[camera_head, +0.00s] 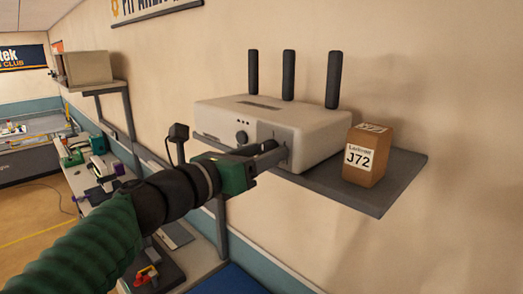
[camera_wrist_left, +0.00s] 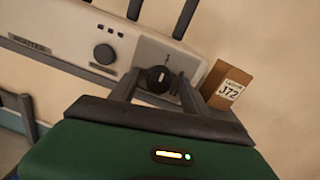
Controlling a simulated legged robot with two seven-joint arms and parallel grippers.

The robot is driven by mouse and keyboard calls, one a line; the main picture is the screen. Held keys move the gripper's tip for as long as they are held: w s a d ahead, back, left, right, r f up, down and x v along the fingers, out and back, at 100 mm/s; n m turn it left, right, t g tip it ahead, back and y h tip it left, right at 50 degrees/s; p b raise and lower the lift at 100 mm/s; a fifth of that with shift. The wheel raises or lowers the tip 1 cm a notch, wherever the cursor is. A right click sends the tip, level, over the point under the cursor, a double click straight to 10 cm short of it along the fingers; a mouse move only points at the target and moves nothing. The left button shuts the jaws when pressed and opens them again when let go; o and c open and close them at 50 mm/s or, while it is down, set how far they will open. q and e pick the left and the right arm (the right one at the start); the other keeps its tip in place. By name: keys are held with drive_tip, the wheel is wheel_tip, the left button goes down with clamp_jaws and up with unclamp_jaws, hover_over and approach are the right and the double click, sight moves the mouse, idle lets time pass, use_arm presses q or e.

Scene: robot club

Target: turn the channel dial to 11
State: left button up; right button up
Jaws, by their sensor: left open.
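A white router (camera_head: 300,122) with several dark antennas sits on a wall shelf. My left gripper (camera_head: 274,157) reaches the router's front. In the left wrist view its two fingers (camera_wrist_left: 157,84) are open, one on each side of the black dial. I cannot tell whether they touch it. The dial's other markings are too small or hidden. My right gripper is out of view.
A brown box (camera_head: 369,157) labelled J72 stands on the grey shelf (camera_head: 388,190) right of the router. A black plug-like item (camera_head: 178,131) is on the wall to the left. A workbench with tools (camera_head: 100,185) is below left.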

use_arm(q)
drive_tip(key=shift+a, duration=0.1)
clamp_jaws()
drive_tip(key=shift+w+f+m+g+h+b, duration=0.15)
drive_tip(key=shift+m+h+b, duration=0.15)
drive_tip(key=shift+m+b, duration=3.25)
drive_tip(key=shift+f+m+g+h+b, duration=0.1)
drive_tip(key=shift+m+g+h+b, duration=0.15)
drive_tip(key=shift+m+b, duration=3.3)
drive_tip(key=shift+w+f+m+g+h+b, duration=0.25)
drive_tip(key=shift+m+b, duration=1.3)
drive_tip(key=shift+m, duration=3.95)
drive_tip(key=shift+s, duration=0.2)
